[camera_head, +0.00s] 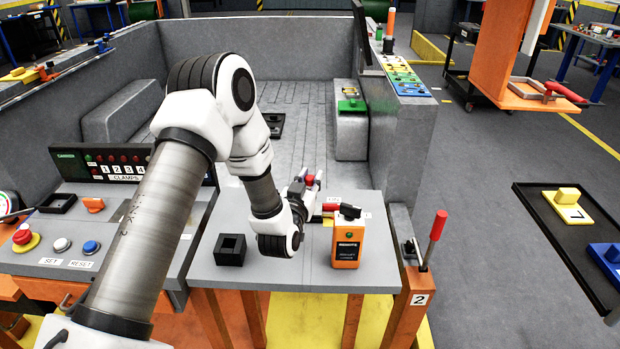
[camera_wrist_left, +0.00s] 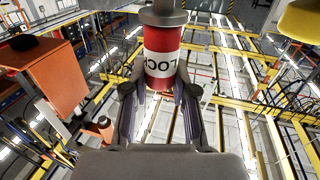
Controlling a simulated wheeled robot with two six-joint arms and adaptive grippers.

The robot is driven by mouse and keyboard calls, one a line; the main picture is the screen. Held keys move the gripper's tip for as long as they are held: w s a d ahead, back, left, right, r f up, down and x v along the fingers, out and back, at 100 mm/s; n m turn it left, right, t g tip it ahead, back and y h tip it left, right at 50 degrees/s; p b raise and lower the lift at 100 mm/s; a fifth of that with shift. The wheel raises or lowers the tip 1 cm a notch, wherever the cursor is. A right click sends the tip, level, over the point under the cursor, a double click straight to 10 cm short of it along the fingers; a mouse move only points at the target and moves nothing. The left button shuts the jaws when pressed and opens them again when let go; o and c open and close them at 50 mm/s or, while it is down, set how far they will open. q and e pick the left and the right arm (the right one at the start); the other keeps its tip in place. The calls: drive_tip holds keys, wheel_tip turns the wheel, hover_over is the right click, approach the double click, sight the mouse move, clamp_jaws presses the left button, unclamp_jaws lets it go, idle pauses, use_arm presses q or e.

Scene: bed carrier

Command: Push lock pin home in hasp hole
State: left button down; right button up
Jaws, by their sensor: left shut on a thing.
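My left gripper (camera_head: 308,182) is above the far edge of the grey side table. It is shut on the lock pin (camera_head: 310,180), whose red part shows small between the fingers. In the left wrist view the lock pin (camera_wrist_left: 160,55) is a red cylinder with a white lettered band and a grey cap, between the two fingers (camera_wrist_left: 160,92). I cannot make out the hasp hole in either view. My right gripper is not in view.
On the table (camera_head: 300,275) stand a black block with a square hole (camera_head: 230,250) and an orange remote (camera_head: 347,250). A red piece (camera_head: 330,207) lies beside the remote. A red-handled lever (camera_head: 436,228) rises from the orange post marked 2. The grey bed (camera_head: 300,105) lies behind.

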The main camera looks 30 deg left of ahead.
use_arm(q)
drive_tip(key=shift+f+b, duration=0.4)
drive_tip(key=shift+f, duration=0.2)
drive_tip(key=shift+r, duration=0.1)
drive_tip(key=shift+r+p, duration=0.85)
drive_tip(key=shift+r, duration=0.25)
drive_tip(key=shift+a, duration=0.15)
drive_tip(key=shift+f+b, duration=1.2)
drive_tip(key=shift+f, duration=0.15)
drive_tip(key=shift+r, duration=0.15)
